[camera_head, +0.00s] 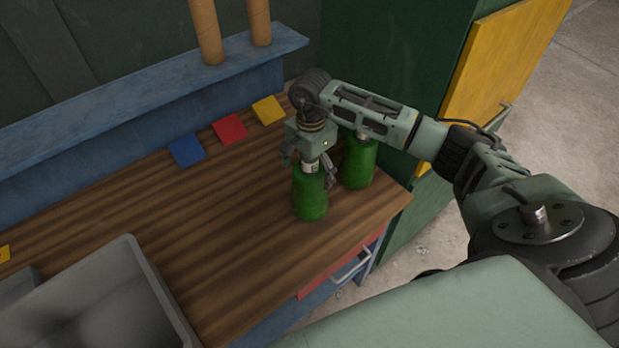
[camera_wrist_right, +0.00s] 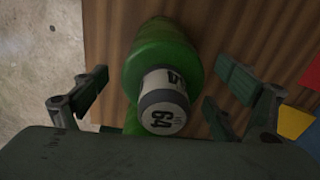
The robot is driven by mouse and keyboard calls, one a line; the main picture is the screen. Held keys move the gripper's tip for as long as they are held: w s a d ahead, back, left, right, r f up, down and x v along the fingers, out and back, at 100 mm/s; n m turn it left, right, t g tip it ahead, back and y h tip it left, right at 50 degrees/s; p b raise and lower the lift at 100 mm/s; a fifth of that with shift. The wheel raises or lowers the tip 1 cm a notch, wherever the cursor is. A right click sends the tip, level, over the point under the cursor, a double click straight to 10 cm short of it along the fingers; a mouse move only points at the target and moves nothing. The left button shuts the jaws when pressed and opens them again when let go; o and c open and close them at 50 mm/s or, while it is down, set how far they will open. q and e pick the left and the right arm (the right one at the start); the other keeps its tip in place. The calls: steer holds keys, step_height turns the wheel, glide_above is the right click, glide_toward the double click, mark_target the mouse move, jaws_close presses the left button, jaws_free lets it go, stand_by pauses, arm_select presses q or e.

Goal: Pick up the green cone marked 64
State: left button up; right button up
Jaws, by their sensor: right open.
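The green cone marked 64 (camera_head: 310,197) stands upright on the wooden bench top, near its right end. In the right wrist view its white label band with "64" (camera_wrist_right: 163,112) faces the camera, above the wider green body (camera_wrist_right: 160,48). My right gripper (camera_head: 310,170) is directly over its top, fingers open on both sides; in the wrist view the fingers (camera_wrist_right: 160,92) stand apart from the cone, left and right. A second green cone (camera_head: 359,165) stands just right and behind, partly hidden by my arm; its marking cannot be read. My left gripper is not in view.
Blue (camera_head: 186,150), red (camera_head: 230,129) and yellow (camera_head: 268,110) squares lie along the back of the wooden bench (camera_head: 215,220). A grey bin (camera_head: 150,262) is at front left. A blue shelf (camera_head: 150,95) with brown tubes runs behind. A green cabinet stands right.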

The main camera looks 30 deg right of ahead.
steer(key=c, duration=2)
steer(key=shift+c, duration=0.6)
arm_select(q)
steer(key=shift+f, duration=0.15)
arm_select(e)
steer(key=shift+r, duration=0.15)
steer(key=shift+c, duration=0.2)
